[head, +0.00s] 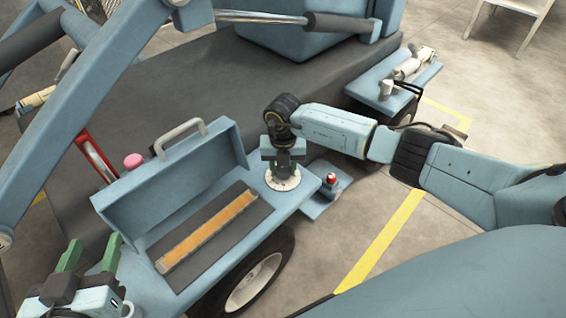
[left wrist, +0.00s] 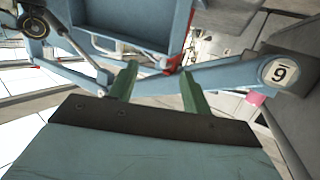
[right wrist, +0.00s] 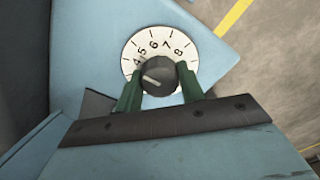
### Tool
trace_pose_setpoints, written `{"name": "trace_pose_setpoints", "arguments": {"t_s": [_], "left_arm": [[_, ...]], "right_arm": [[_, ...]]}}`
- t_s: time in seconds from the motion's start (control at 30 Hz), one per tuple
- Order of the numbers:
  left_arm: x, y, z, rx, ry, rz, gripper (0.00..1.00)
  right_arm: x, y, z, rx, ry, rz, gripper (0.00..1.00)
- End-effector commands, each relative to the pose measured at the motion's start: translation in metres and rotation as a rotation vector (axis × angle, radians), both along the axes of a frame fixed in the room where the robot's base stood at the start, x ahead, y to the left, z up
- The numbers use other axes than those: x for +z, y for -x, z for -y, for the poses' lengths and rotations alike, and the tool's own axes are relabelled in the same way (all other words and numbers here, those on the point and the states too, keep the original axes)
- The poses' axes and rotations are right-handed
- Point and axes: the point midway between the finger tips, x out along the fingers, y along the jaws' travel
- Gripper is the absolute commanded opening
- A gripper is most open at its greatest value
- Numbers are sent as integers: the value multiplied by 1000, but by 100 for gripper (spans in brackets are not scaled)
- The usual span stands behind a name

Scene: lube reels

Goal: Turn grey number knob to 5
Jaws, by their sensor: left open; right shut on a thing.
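My right gripper (right wrist: 158,72) is shut on the knob, one green finger on each side. In the head view my right gripper (head: 283,162) points down over the dial (head: 282,182) and hides the knob. My left gripper (head: 90,256) is open and empty at lower left; its fingers also show in the left wrist view (left wrist: 158,72).
An open blue box (head: 172,182) with a grey handle stands left of the dial, beside an orange strip (head: 208,230). A small red-topped button (head: 331,179) is right of the dial. A blue beam (head: 85,110) crosses at upper left, near a pink knob (head: 133,161).

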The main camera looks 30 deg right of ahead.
Motion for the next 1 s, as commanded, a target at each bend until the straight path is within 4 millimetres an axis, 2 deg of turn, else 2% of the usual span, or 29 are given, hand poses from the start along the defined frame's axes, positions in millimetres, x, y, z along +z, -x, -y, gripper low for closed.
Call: {"name": "trace_pose_setpoints", "arguments": {"t_s": [0.2, 0.4, 0.7, 1.0], "left_arm": [[-44, 23, -17, 25, -83, -304, 49], [-72, 49, -30, 43, -137, -518, 49], [-91, 74, -41, 57, -176, -683, 49], [-94, 78, -43, 59, -183, -710, 49]], "right_arm": [[2, 0, 0, -109, 0, -1, 16], [2, 0, 0, -187, 0, -1, 16], [0, 0, 0, -250, 1, 0, 16], [0, 0, 0, -259, 1, 0, 16]]}}
